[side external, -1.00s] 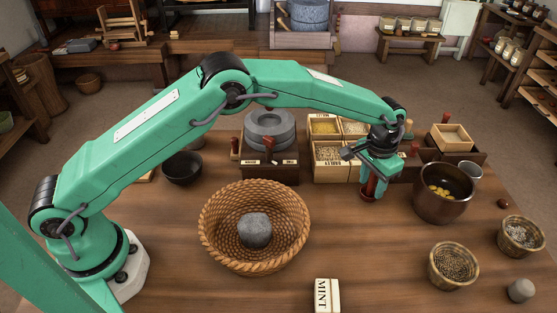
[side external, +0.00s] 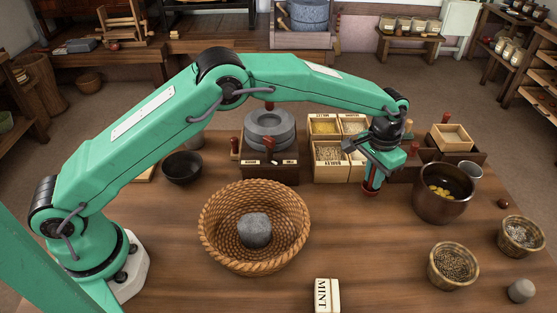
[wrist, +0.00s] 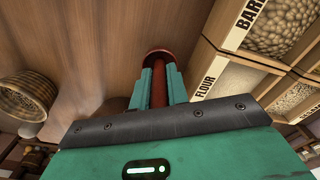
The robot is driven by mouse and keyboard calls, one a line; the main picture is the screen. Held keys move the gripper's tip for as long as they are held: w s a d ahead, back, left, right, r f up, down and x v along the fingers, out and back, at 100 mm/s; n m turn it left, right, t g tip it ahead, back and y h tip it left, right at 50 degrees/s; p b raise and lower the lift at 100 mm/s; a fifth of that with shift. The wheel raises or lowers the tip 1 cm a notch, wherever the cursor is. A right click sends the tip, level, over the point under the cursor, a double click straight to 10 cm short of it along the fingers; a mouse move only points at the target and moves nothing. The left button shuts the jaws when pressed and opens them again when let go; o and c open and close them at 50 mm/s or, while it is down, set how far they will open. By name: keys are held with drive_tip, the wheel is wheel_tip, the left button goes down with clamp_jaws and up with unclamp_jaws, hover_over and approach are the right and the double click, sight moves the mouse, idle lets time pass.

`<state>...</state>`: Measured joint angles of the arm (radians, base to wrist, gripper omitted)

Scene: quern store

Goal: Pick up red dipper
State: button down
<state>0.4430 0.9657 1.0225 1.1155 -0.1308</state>
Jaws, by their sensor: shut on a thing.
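The red dipper (side external: 370,187) shows in the side view as a short dark red piece below my gripper, in front of the grain boxes. In the wrist view the dipper (wrist: 159,84) is a red-brown stem with a wider round end pointing away from me. My gripper (side external: 371,177) is shut on the stem. In the wrist view the green fingers of my gripper (wrist: 159,90) stand on both sides of it. The dipper's lower end appears slightly above the table. Its upper part is hidden by my gripper.
A divided grain box (side external: 329,174) stands just behind left, with its BARLEY and FLOUR labels near in the wrist view. A brown pot (side external: 443,205) with yellow pieces is close on the right. A wicker basket (side external: 211,236) with a grey stone stands left.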

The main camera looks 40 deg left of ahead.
wheel_tip(320, 180, up, 2)
drive_tip(key=shift+s+d+r, duration=0.1)
drive_tip(key=shift+r, duration=0.1)
drive_tip(key=s+d+r, duration=0.6)
drive_tip(key=s, duration=0.3)
drive_tip(key=shift+s+r, duration=0.25)
drive_tip(key=shift+r, duration=0.05)
drive_tip(key=shift+d, duration=0.1)
